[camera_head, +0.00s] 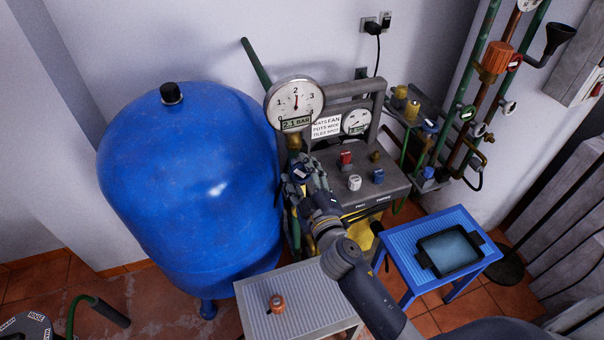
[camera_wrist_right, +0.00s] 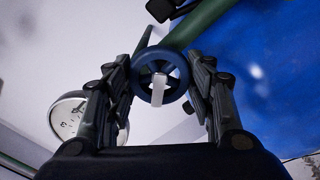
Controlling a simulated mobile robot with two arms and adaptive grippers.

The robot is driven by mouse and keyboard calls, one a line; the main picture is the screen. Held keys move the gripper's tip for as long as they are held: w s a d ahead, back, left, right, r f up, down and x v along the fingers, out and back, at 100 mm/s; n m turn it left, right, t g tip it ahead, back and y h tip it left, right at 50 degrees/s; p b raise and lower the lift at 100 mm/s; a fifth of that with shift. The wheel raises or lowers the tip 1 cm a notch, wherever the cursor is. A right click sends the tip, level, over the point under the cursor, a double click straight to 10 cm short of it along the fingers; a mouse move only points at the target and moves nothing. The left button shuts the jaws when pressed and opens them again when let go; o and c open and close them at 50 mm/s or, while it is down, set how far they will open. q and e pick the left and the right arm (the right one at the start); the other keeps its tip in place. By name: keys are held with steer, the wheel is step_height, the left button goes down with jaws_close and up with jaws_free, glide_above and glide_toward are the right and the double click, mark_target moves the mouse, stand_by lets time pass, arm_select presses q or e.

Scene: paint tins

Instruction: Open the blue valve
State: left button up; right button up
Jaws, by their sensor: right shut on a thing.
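The blue valve is a dark blue round handwheel (camera_wrist_right: 174,60) with a pale tag or stem at its hub. In the right wrist view it sits between the two fingers of my right gripper (camera_wrist_right: 160,78), which is shut on its rim from both sides. In the head view my right gripper (camera_head: 303,176) is beside the blue tank, below the large round gauge (camera_head: 295,103), and mostly covers the wheel. The gauge needle points near 2. My left gripper is not in view.
The big blue tank (camera_head: 190,190) stands close left of my right gripper. A grey control panel (camera_head: 390,183) with small knobs is to its right. A grey table (camera_head: 310,300) with a small orange-brown item and a blue table (camera_head: 460,221) with a dark tray stand in front.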

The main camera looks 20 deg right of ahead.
steer(key=n, duration=0.5)
steer(key=shift+a+n, duration=0.1)
steer(key=shift+n, duration=0.2)
steer(key=shift+f+n, duration=0.15)
steer(key=shift+n, duration=2.15)
steer(key=o, duration=1.1)
steer(key=s, duration=1.2)
steer(key=shift+d, duration=0.2)
